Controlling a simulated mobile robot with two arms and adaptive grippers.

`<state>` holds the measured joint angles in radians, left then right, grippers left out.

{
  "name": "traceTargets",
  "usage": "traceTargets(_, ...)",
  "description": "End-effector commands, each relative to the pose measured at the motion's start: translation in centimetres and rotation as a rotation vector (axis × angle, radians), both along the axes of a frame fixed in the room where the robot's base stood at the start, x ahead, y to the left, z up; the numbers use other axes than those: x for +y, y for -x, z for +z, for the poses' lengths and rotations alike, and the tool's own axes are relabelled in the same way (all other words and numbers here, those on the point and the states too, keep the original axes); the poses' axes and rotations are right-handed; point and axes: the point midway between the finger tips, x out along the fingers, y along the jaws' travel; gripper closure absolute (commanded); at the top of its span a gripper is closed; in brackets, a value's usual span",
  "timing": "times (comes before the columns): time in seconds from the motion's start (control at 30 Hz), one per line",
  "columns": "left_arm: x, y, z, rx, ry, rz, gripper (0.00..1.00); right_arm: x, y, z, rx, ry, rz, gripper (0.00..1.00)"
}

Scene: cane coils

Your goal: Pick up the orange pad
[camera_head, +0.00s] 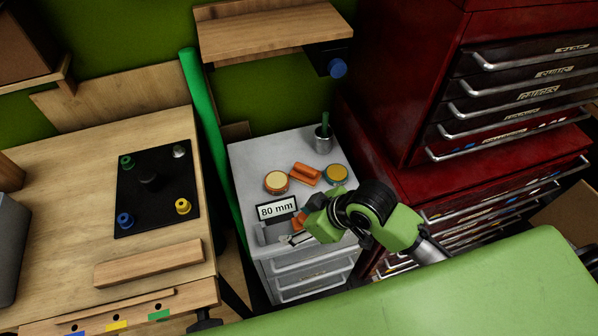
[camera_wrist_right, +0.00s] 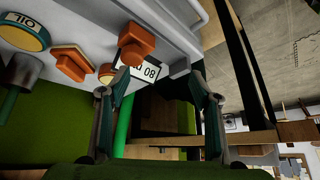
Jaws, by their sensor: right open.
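Two orange pieces show on the grey cabinet top. One orange piece (camera_head: 305,174) lies between two round tins; it also shows in the right wrist view (camera_wrist_right: 70,62). The other orange piece (camera_head: 298,219) is nearer the front, partly hidden by my right gripper (camera_head: 293,238); it shows whole in the wrist view (camera_wrist_right: 137,44). I cannot tell which one is the orange pad. In the wrist view my right gripper (camera_wrist_right: 162,76) has its fingers apart with nothing between them, close to the nearer piece. My left gripper is not in view.
The grey cabinet top (camera_head: 250,157) also holds a cream-topped tin (camera_head: 276,182), a yellow-topped tin (camera_head: 336,174), an "80 mm" sign (camera_head: 276,211) and a metal cup (camera_head: 323,143). A red tool chest (camera_head: 400,100) stands right. A wooden bench (camera_head: 80,170) stands left.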

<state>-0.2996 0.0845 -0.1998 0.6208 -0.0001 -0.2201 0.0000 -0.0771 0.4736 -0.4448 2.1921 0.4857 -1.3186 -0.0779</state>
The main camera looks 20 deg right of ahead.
Motion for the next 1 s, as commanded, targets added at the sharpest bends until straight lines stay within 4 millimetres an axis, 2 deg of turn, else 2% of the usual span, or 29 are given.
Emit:
traceTargets(0.13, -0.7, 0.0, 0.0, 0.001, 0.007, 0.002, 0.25, -0.1, -2.6, 0.5, -0.023, 0.007, 0.096, 0.42)
traceTargets(0.23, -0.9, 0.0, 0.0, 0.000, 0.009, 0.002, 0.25, -1.2, -4.8, 0.8, -0.027, 0.013, 0.147, 0.42)
traceTargets(0.37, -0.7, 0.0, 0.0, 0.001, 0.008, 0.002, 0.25, -4.2, -8.1, 1.5, -0.024, 0.026, 0.168, 0.42)
traceTargets(0.5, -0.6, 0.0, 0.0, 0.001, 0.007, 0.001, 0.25, -8.1, -11.4, 3.0, -0.024, 0.030, 0.136, 0.42)
traceTargets(0.6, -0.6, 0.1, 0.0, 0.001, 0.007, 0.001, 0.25, -10.2, -12.9, 4.0, -0.027, 0.025, 0.107, 0.42)
traceTargets(0.7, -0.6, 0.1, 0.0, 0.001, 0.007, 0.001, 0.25, -11.5, -13.8, 4.6, -0.029, 0.022, 0.086, 0.42)
traceTargets(0.83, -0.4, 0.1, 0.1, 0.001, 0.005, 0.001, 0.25, -11.4, -14.4, 4.0, -0.028, 0.016, 0.078, 0.42)
traceTargets(1.0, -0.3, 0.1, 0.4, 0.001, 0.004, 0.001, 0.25, -10.0, -15.6, 1.2, -0.026, 0.015, 0.079, 0.42)
